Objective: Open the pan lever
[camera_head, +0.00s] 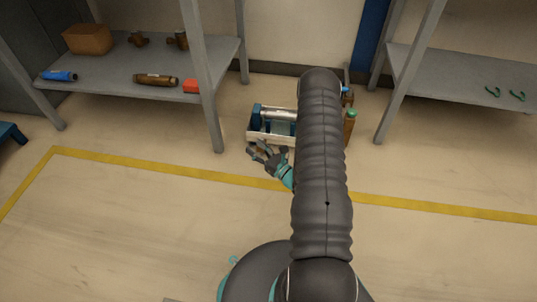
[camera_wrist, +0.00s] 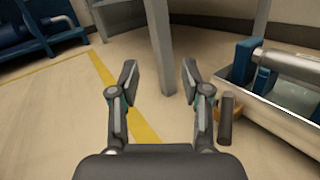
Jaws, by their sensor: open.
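My gripper (camera_head: 262,153) is open and empty in front of the testbench (camera_head: 254,137), a low unit with a pale tray and blue end blocks. In the wrist view my gripper (camera_wrist: 159,78) has its two fingers spread, with floor and a grey post showing between them. A short dark brown cylindrical handle (camera_wrist: 226,118), which looks like the pan lever, stands upright just right of the right finger, outside the jaws. I cannot tell whether they touch. The testbench tray (camera_wrist: 285,121) with a silver cylinder (camera_wrist: 292,65) lies further right. My arm hides part of the bench in the head view.
A grey shelf (camera_head: 120,65) with a box and several parts stands at the left, its post (camera_wrist: 160,40) ahead of my gripper. Another shelf (camera_head: 460,80) with green hooks is at the right. A yellow line (camera_head: 430,207) crosses the open floor.

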